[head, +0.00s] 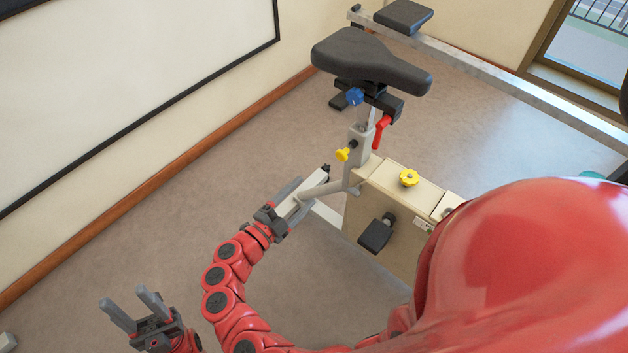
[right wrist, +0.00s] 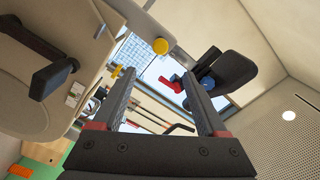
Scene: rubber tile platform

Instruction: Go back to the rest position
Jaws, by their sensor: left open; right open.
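My left gripper (head: 124,295) is at the lower left of the head view, open and empty, its two grey fingers apart and pointing up. My right gripper (head: 300,192) is near the middle of the head view, beside the exercise bike (head: 385,205), in front of its seat post. It also shows in the right wrist view (right wrist: 158,77), with its fingers wide apart and nothing held between them. Whether it touches the bike cannot be told. My red body hides part of the bike.
The bike has a black saddle (head: 370,62), a yellow knob (head: 409,178), a red lever (head: 381,131) and a black pedal (head: 377,233). A metal rail (head: 490,75) runs behind. Floor (head: 130,220) is clear at left, before a whiteboard (head: 110,75).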

